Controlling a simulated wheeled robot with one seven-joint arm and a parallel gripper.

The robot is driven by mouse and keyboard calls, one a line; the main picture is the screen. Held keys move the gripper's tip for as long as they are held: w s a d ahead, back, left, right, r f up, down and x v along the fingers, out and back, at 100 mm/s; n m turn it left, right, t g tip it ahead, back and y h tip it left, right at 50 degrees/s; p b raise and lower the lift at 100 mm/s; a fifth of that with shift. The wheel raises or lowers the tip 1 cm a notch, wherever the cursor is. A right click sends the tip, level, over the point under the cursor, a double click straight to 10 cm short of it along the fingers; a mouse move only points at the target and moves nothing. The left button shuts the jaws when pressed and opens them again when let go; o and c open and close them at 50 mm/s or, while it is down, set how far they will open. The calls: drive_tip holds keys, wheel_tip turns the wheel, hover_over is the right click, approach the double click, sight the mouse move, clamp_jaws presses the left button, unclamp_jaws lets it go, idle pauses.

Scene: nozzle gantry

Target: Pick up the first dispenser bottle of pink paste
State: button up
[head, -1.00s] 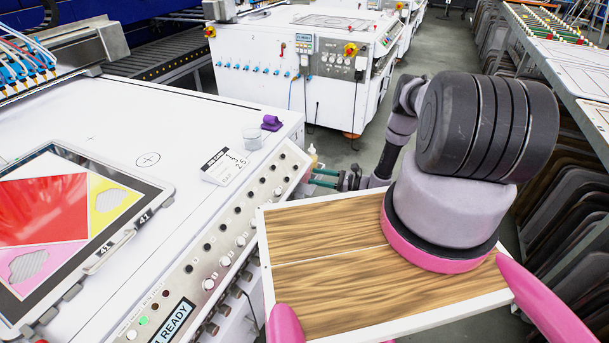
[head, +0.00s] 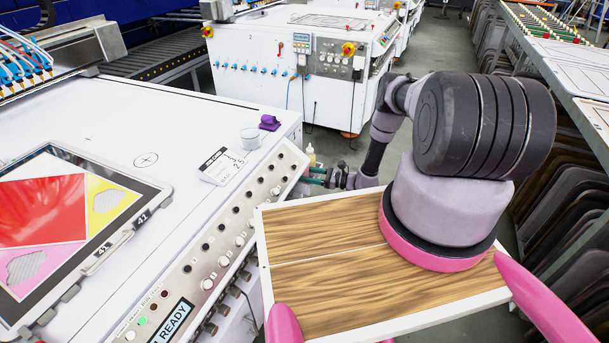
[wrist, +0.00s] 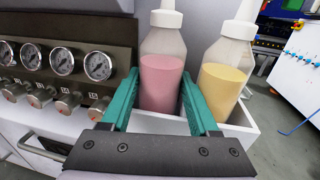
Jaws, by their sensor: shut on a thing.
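The pink paste bottle (wrist: 160,82) is a clear dispenser bottle with a white nozzle, standing upright in a white holder in the wrist view. My gripper (wrist: 160,90) has its two green fingers on either side of this bottle and is shut on it. A second bottle with yellow paste (wrist: 222,80) stands just right of it, beside the right finger. In the head view my gripper (head: 316,174) is small at the printer's right side. A yellowish bottle top (head: 310,155) shows just above it, and the pink bottle cannot be made out there.
Pressure gauges (wrist: 62,61) and knobs line the panel left of the bottles. The holder's white wall (wrist: 240,130) surrounds the bottle bases. In the head view, a white cup (head: 250,138) and a purple item (head: 269,123) sit on the printer top. An aisle (head: 345,152) lies beyond.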

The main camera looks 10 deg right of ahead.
wheel_tip(320, 180, up, 28)
idle(0.6)
